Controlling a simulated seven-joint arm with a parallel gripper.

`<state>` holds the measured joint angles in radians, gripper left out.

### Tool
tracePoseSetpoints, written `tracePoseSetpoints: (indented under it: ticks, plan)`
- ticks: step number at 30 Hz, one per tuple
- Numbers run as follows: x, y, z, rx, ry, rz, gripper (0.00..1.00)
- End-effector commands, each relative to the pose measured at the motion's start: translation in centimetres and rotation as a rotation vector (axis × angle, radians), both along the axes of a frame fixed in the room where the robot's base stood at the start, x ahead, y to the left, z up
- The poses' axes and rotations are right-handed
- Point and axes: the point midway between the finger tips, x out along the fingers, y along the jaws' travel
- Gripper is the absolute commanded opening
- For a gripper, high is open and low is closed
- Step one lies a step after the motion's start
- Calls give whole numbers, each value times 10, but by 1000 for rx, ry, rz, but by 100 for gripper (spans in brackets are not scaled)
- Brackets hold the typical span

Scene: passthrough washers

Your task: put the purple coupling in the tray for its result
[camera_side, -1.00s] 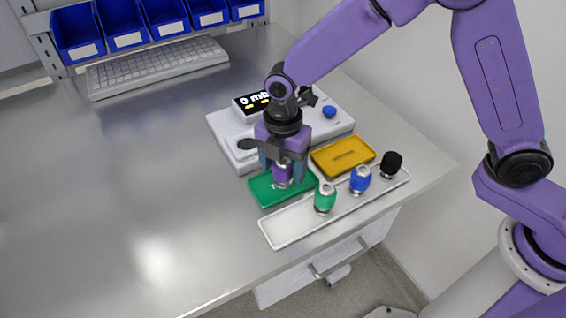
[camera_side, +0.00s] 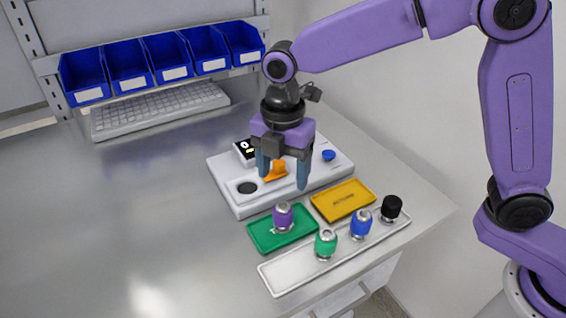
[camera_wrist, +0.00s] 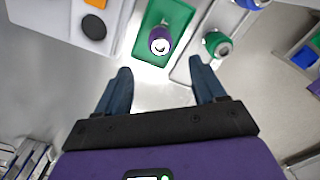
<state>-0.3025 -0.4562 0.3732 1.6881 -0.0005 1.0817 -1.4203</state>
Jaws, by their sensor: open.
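The purple coupling (camera_side: 283,216) stands upright in the green tray (camera_side: 262,236). In the wrist view the purple coupling (camera_wrist: 160,41) shows from above in the green tray (camera_wrist: 178,15), ahead of the fingers. My gripper (camera_side: 282,180) is open and empty, above and behind the coupling, apart from it; its spread fingers (camera_wrist: 160,85) also show in the wrist view. The yellow tray (camera_side: 343,199) lies to the right of the green one and is empty. The grey test device (camera_side: 230,190) with a display and an orange part (camera_side: 275,172) stands behind the trays.
A white tray (camera_side: 284,278) in front holds a green coupling (camera_side: 326,243), a blue coupling (camera_side: 361,223) and a black one (camera_side: 391,207). A keyboard (camera_side: 160,108) and blue bins (camera_side: 125,66) are at the back. The table on the left is clear.

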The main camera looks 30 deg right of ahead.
Motion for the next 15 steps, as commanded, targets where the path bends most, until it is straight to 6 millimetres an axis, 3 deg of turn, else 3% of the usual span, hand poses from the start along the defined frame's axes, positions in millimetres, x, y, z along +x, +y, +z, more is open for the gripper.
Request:
tracePoseSetpoints:
  ticks: [5, 15]
  plan:
    - [0, 0, 12, 1, -1, 0, 70]
    - [-3, -4, 14, 1, -1, -18, 70]
